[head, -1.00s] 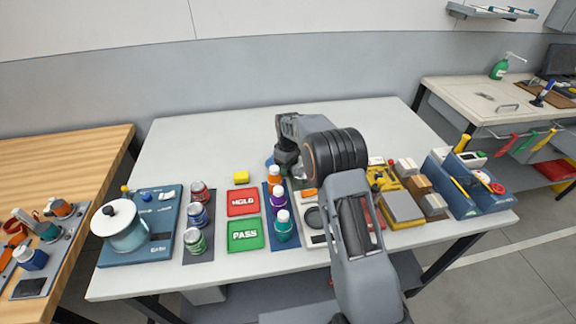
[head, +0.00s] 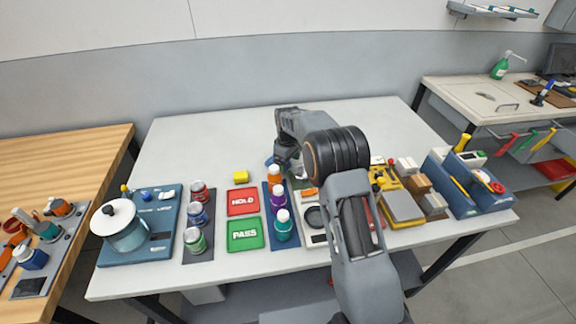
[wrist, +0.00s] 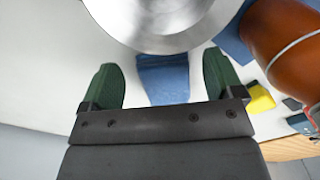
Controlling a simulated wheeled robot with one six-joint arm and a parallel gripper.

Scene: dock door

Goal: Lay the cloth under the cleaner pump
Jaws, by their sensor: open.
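A blue cloth (wrist: 163,80) lies on the white table, between the fingers of my gripper (wrist: 162,74) in the wrist view. The gripper is open, with a dark green finger on each side of the cloth. In the head view a small blue patch of the cloth (head: 269,161) shows beside my wrist; the fingers are mostly hidden there. The cleaner pump, a green bottle with a white pump top (head: 500,68), stands upright on the side bench at upper right, apart from the cloth.
A round silver metal thing (wrist: 165,22) is close at the top of the wrist view. An orange-brown bottle (wrist: 288,50) stands to the right, with a yellow block (wrist: 260,99) below it. The side bench (head: 450,97) has bare room left of the pump. The table's back is clear.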

